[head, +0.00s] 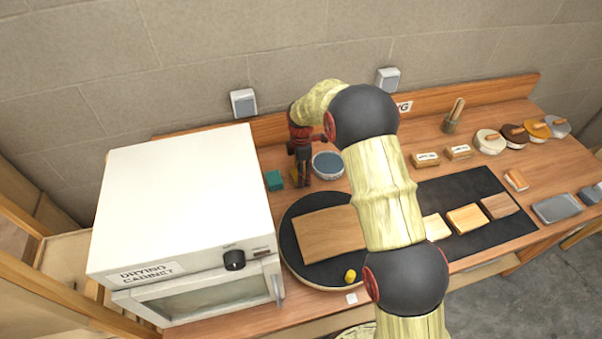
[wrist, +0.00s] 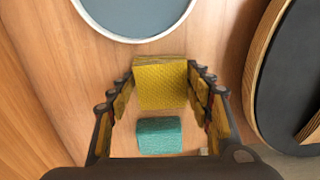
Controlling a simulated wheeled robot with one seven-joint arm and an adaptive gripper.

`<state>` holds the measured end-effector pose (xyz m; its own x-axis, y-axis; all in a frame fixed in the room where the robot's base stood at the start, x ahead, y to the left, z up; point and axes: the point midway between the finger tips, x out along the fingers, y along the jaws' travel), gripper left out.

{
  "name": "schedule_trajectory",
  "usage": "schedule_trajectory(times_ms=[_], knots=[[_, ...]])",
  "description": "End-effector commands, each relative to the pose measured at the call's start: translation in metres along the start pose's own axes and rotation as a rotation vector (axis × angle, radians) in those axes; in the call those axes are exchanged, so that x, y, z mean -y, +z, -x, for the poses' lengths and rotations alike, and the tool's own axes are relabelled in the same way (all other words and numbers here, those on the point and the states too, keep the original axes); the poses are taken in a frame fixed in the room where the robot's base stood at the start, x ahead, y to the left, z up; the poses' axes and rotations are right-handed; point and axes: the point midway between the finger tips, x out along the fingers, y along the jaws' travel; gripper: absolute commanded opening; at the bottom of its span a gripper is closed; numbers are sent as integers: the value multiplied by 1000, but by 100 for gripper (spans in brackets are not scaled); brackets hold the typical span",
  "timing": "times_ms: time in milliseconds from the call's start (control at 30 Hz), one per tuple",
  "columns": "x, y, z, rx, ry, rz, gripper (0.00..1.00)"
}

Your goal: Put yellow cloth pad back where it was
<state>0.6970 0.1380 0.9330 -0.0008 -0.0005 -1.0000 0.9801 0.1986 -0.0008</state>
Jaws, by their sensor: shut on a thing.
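The yellow cloth pad (wrist: 162,86) is a small textured block between my gripper's fingers in the wrist view. My gripper (wrist: 161,80) is shut on it, with a finger at its left and right sides. In the head view my gripper (head: 301,170) points down at the back of the bench, left of the round bowl, and the yellow pad cannot be made out there. A teal pad (wrist: 159,136) lies on the wood close to the yellow pad; it also shows in the head view (head: 273,180). Whether the yellow pad touches the bench is unclear.
A bowl with blue-grey contents (head: 328,164) stands just right of my gripper. The white drying cabinet (head: 185,205) is on the left. A round black turntable (head: 296,237) with a wooden board (head: 325,234) is in front. A black mat (head: 462,190) with wood blocks lies to the right.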

Motion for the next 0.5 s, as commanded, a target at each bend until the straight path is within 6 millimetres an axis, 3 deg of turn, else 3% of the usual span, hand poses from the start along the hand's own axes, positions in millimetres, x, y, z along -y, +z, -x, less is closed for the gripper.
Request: schedule_trajectory(times_ms=[333, 500], knots=[[0, 0, 0, 0, 0, 0, 69], [0, 0, 0, 0, 0, 0, 69]])
